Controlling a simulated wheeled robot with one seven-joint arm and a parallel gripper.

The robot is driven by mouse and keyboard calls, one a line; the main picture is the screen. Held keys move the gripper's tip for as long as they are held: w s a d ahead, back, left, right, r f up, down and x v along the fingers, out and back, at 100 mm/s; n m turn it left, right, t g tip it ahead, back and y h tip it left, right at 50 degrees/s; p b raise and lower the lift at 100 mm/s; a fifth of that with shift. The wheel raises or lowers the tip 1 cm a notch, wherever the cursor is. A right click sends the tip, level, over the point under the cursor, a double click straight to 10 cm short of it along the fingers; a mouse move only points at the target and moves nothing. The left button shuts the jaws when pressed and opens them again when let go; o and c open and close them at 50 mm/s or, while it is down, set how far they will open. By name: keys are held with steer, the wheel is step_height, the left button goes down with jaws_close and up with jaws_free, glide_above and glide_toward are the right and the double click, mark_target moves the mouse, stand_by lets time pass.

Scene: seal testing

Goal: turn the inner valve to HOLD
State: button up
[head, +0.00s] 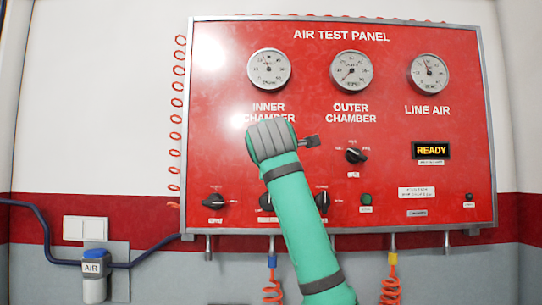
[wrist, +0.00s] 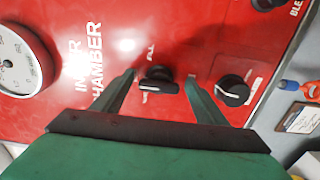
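My gripper (wrist: 161,79) is open, one finger on each side of the knob, with visible gaps. I cannot tell how far the fingertips are from the panel. In the head view my gripper (head: 305,142) and green arm hide the inner valve.
The red panel (head: 225,120) carries three gauges. The outer valve (head: 355,155) is to the right of my gripper. A lower knob (wrist: 232,92) is close to one finger. Other knobs line the bottom, with orange coiled hoses (head: 389,290) below. A READY display (head: 431,150) is lit.

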steer(key=shift+d, duration=0.1)
steer(key=s, duration=1)
steer(key=shift+s, duration=0.35)
